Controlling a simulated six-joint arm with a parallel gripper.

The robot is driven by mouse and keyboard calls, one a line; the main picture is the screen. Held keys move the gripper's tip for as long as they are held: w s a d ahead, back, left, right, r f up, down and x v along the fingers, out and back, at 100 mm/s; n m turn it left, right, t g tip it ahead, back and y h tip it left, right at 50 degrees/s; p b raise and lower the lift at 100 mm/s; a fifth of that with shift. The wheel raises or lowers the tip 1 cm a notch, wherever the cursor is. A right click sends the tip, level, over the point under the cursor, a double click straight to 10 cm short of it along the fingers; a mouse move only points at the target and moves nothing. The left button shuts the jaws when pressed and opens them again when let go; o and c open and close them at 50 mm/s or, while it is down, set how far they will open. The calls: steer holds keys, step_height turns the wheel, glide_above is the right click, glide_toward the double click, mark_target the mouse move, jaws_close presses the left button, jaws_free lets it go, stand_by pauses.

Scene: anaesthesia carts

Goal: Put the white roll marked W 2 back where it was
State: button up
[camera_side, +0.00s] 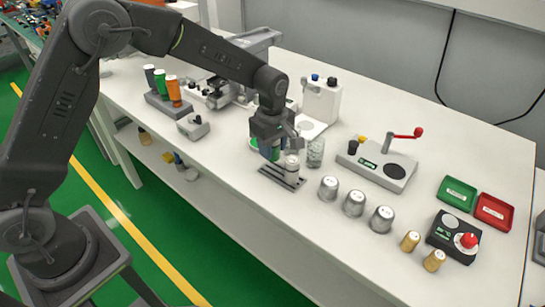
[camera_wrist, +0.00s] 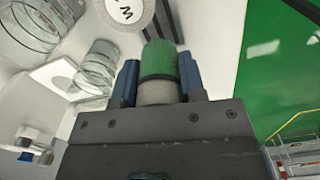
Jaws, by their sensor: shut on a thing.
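A white roll (camera_side: 291,164) stands upright on a dark slotted holder (camera_side: 283,178) near the front edge of the bench. In the wrist view its round top (camera_wrist: 124,9) shows a "W"; any number is cut off or unreadable. My gripper (camera_side: 272,150) is just left of that roll, low over the holder. In the wrist view the blue fingers of my gripper (camera_wrist: 158,82) are shut on a green and grey cylinder (camera_wrist: 160,62), not on the white roll. Whether the cylinder touches the holder cannot be told.
A clear glass (camera_side: 315,153) stands close right of the white roll. A rack with coloured cylinders (camera_side: 169,103) is at the left. The bench between cups and trays is partly clear.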

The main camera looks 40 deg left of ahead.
steer(key=shift+f, duration=2)
steer(key=shift+f, duration=0.1)
steer(key=o, duration=0.9)
